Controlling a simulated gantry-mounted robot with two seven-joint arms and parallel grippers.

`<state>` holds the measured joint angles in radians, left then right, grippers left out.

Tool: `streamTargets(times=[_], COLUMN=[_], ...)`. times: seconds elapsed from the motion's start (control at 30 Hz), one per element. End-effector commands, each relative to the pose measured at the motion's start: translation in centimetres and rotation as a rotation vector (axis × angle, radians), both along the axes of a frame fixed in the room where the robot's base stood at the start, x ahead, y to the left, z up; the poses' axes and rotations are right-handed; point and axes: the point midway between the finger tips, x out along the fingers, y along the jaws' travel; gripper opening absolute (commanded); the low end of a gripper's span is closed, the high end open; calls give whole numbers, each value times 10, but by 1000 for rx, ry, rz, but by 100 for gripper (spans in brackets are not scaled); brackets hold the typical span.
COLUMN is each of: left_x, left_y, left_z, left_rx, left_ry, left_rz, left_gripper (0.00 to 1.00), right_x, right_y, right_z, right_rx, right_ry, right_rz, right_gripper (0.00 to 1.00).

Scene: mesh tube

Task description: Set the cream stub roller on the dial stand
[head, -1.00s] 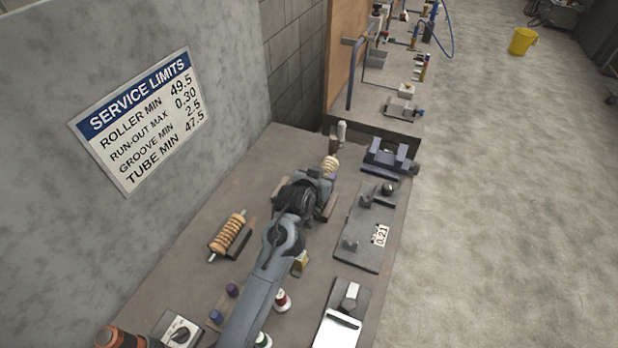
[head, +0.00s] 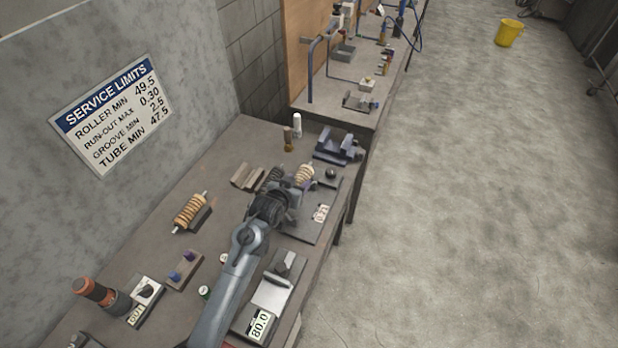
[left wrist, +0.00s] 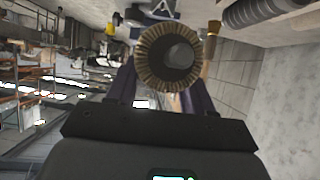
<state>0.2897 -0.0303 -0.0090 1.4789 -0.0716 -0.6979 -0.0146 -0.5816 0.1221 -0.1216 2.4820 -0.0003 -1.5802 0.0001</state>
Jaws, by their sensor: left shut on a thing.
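My left gripper (head: 291,186) is shut on the cream stub roller (head: 304,174), a short ribbed cylinder. It holds the roller over or beside the far part of the dial stand (head: 300,228), a dark flat plate with a small white readout; the exact gap is unclear. In the left wrist view the roller (left wrist: 168,55) is seen end-on, with a ribbed rim and a dark bore, between the purple fingers of the gripper (left wrist: 160,75). The gripper and arm hide part of the stand. My right gripper is not in view.
A brown block cradle (head: 247,178) stands empty to the left. A blue vise (head: 336,147), a white bottle (head: 297,124) and a brush (head: 287,141) are at the back. A second, orange ribbed roller (head: 190,212) lies at left. A gauge reading 80.0 (head: 262,325) is in front.

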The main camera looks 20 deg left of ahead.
Motion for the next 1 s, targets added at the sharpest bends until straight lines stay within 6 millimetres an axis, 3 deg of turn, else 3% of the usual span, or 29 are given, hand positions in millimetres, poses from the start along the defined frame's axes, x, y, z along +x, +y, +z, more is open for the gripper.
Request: streamTargets(times=[0.77,1.0], left_x=[-1,0], left_y=[-2,-2], left_z=[-52,-59], left_rx=[-2,-1], left_ry=[-3,-3], left_rz=[-3,-3], left_gripper=[7,7], right_x=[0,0], right_y=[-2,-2], right_z=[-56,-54], right_rx=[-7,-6], right_ry=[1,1], right_rz=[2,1], right_gripper=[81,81])
